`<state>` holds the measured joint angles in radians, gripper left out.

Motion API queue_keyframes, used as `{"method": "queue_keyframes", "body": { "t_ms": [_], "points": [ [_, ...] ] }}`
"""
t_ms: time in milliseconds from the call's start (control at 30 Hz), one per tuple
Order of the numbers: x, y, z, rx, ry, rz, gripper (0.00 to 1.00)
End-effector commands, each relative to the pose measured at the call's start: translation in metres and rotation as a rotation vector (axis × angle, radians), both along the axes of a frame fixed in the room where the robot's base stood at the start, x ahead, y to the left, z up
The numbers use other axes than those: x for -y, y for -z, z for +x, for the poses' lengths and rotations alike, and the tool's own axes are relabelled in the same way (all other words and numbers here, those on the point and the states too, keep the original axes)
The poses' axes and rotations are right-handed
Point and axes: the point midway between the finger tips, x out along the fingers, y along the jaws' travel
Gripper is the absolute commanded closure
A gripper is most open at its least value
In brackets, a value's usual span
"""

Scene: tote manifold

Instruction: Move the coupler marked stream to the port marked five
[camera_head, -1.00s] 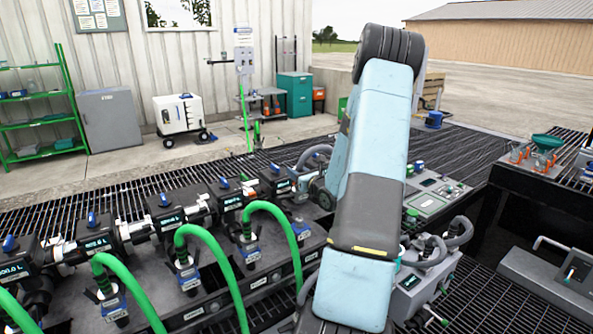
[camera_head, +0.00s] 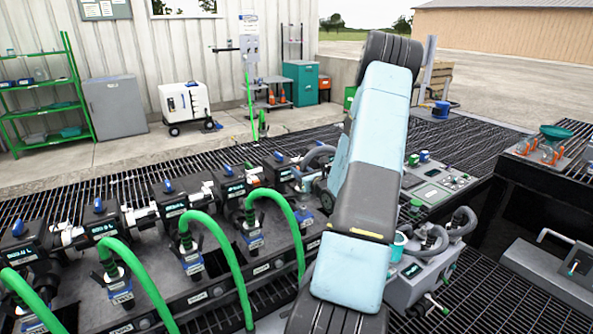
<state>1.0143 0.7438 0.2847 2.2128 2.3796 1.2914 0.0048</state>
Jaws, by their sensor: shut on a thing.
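Several couplers on green hoses stand in a row at the left and middle, such as one coupler (camera_head: 193,262), another nearer one (camera_head: 121,292) and one further back (camera_head: 253,236). Their labels are too small to read, so I cannot tell which is stream. Behind them runs a row of dark valve bodies (camera_head: 173,203) with blue handles. Small plates (camera_head: 197,298) mark the front of the manifold bench, and I cannot read five on any. My light blue and grey arm crosses the middle of the view. My gripper is hidden behind it, with whatever it holds.
A grey unit with hoses (camera_head: 425,270) stands right of my arm, close to it. A control panel (camera_head: 437,195) lies behind it. A grey case with a handle (camera_head: 556,272) is at the right. Dark grating (camera_head: 485,300) between them is clear.

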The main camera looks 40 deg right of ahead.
Motion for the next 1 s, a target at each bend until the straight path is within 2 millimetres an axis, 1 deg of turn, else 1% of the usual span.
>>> {"method": "queue_keyframes", "body": {
  "t_ms": [1000],
  "points": [
    [-0.001, 0.057, 0.001, 0.000, -0.002, 0.001, 1.00]
  ]
}}
